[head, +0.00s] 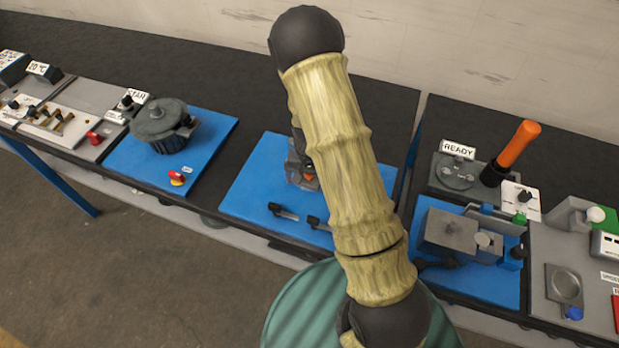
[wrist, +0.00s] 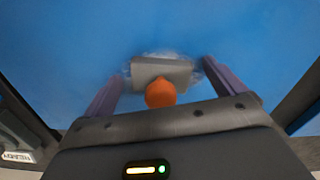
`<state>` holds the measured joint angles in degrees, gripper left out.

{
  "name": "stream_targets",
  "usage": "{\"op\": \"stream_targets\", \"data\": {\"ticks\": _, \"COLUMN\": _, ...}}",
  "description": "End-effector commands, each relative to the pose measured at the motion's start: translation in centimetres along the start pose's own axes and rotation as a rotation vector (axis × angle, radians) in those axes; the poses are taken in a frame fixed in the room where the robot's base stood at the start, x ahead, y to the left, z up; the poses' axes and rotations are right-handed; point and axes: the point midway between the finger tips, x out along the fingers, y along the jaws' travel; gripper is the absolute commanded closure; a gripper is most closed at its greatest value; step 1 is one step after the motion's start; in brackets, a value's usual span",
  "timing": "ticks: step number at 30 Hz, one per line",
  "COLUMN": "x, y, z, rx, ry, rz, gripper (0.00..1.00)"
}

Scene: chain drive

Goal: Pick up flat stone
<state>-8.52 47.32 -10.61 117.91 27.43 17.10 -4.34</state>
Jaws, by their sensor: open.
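In the wrist view a grey, flat-faced block (wrist: 163,70), which looks like the flat stone, lies on a blue mat. A round orange piece (wrist: 160,94) covers part of its near edge; I cannot tell if they are joined. My gripper (wrist: 162,75) is open, with one purple finger on each side of the block and a gap visible by each. I cannot tell how high the fingertips are above the mat. In the head view my arm hides most of this spot; only a grey and orange bit shows beside it.
The blue mat (head: 248,190) has two small black-handled parts (head: 283,211) near its front edge. A dark round pot-like device (head: 160,125) stands on the left mat. On the right bench are an orange-handled tool (head: 515,148) and a grey block device (head: 450,232).

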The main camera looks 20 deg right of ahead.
Motion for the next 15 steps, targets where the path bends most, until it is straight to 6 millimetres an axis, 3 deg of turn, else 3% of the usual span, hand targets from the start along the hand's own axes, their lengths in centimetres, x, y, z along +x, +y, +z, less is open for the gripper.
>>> {"op": "stream_targets", "data": {"ticks": 13, "x": -0.03, "y": -0.02, "z": -0.01, "rx": 0.0, "ry": 0.0, "rz": 0.0, "gripper": 0.05}}
{"op": "stream_targets", "data": {"ticks": 15, "x": -0.04, "y": -0.01, "z": -0.01, "rx": 0.0, "ry": 0.0, "rz": 0.0, "gripper": 0.19}}
